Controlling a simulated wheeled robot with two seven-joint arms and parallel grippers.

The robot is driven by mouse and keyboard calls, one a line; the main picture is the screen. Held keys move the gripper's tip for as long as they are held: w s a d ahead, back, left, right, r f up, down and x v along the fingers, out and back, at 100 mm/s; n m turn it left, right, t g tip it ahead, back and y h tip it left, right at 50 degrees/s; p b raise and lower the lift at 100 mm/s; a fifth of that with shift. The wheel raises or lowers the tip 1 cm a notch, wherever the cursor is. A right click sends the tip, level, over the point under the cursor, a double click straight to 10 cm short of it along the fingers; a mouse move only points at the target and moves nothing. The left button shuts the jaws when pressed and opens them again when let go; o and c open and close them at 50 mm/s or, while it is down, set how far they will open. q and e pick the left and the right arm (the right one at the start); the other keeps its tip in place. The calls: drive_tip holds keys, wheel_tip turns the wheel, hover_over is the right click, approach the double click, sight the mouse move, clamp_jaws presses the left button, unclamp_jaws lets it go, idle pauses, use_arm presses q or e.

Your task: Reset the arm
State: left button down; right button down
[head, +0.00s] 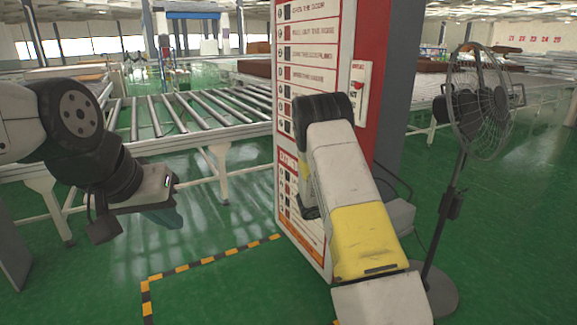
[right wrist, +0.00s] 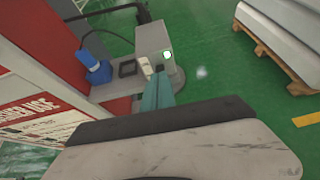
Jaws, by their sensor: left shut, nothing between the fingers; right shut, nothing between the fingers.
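My left arm comes in from the left in the head view. Its left gripper (head: 165,217) points downward over the green floor, with its teal fingers together and nothing between them. My right arm rises from the bottom of the head view and bends in front of the white and red sign pillar; its gripper is hidden there. In the right wrist view my right gripper (right wrist: 157,92) shows its teal fingers shut and empty. Behind the fingers is a grey box (right wrist: 153,42) on the floor side of the pillar; I cannot tell whether they touch.
The sign pillar (head: 286,130) stands close to my right arm. A standing fan (head: 478,105) is at the right. A roller conveyor (head: 190,115) runs behind my left arm. A pallet (right wrist: 265,48) shows in the right wrist view. Striped floor tape (head: 207,261) marks open green floor.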

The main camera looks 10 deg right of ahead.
drive_tip(key=s+a+r+m+g+y, duration=0.1)
drive_tip(key=s+a+r+m+y, duration=0.2)
drive_tip(key=s+r+m, duration=0.4)
drive_tip(key=s+a+r+m+g+y, duration=0.25)
drive_tip(key=s+r+m, duration=0.25)
drive_tip(key=s+r, duration=0.45)
drive_tip(key=s+a+r+m+t+y, duration=0.2)
drive_tip(key=s+a+r+m+y, duration=0.2)
drive_tip(key=s+a, duration=0.4)
drive_tip(key=s+a+r+m+t+y, duration=0.3)
drive_tip(key=s+a+r, duration=0.4)
drive_tip(key=s, duration=0.3)
drive_tip(key=shift+a+r+m+y, duration=0.25)
drive_tip(key=shift+a+m+y, duration=0.45)
drive_tip(key=shift+m, duration=0.4)
drive_tip(key=shift+d, duration=0.15)
